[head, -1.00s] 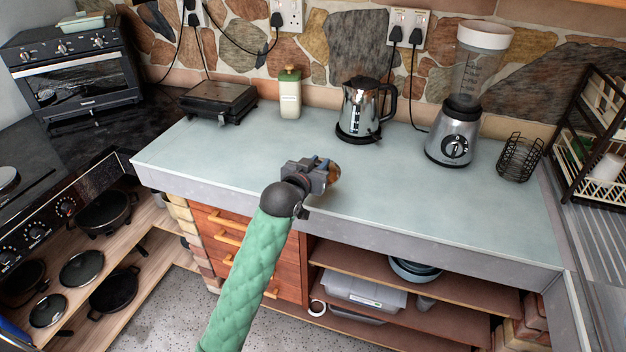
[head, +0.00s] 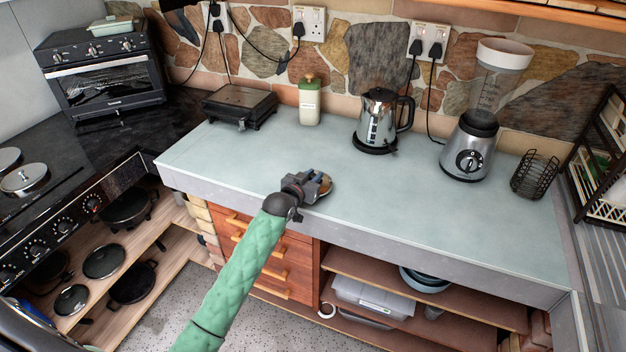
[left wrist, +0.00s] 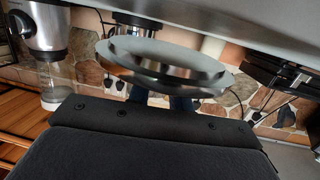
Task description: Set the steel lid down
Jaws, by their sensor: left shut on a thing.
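My left gripper (head: 308,184) is over the front part of the pale worktop (head: 270,160), shut on the steel lid (head: 326,185). In the head view, the gripper hides much of the lid and only its shiny far side shows. In the left wrist view, the lid (left wrist: 165,62) is a round, reflective disc with a raised rim, held at the dark fingers (left wrist: 165,101). I cannot tell whether it touches the worktop. My right gripper is not in view.
At the back stand a black grill (head: 240,104), a green-topped bottle (head: 309,103), a kettle (head: 378,118) and a blender (head: 472,145). A wire basket (head: 535,176) is at the right. The worktop around the lid is clear. Open shelves (head: 420,300) lie below its front edge.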

